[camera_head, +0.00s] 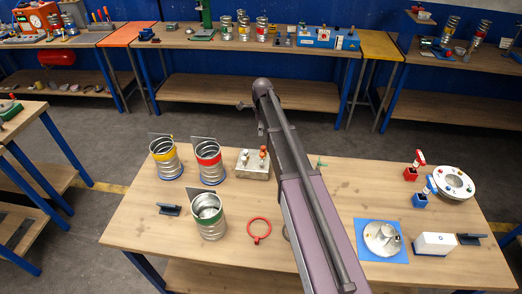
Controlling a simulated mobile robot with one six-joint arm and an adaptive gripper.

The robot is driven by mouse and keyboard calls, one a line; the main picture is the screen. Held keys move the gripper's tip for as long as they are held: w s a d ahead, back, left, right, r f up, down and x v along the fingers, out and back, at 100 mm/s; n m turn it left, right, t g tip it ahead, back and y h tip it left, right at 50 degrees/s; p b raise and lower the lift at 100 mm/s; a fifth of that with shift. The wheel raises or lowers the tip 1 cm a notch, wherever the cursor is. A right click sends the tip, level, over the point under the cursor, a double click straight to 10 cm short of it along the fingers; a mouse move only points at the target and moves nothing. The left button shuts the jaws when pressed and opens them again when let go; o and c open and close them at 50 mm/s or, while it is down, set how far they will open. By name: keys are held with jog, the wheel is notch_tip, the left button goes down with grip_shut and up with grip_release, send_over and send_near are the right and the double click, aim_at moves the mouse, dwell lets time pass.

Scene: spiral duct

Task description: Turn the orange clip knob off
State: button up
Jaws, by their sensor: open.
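A pale box (254,172) stands upright on the near workbench, left of my arm. On its top are an orange-red knob (263,151) at the right and a paler, brownish knob (244,156) at the left. They are too small to tell their exact setting or which carries a clip. My arm runs up from the bottom through the middle of the view, just right of the box. It appears clear of the box in the picture. I cannot make out my gripper or its fingers.
Ribbed metal ducts with yellow (165,157), red (208,160) and green (209,217) bands stand left on the workbench (150,235). A red ring (259,230) lies in front of the box. A metal flange on a blue mat (368,253) and a white box (433,243) are right.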

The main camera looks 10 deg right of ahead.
aim_at(262, 154)
jog(key=shift+f, duration=0.25)
notch_tip(262, 154, down, 13)
jog(key=b, duration=1.3)
jog(key=shift+f+b, duration=0.15)
jog(key=shift+b, duration=0.25)
grip_shut()
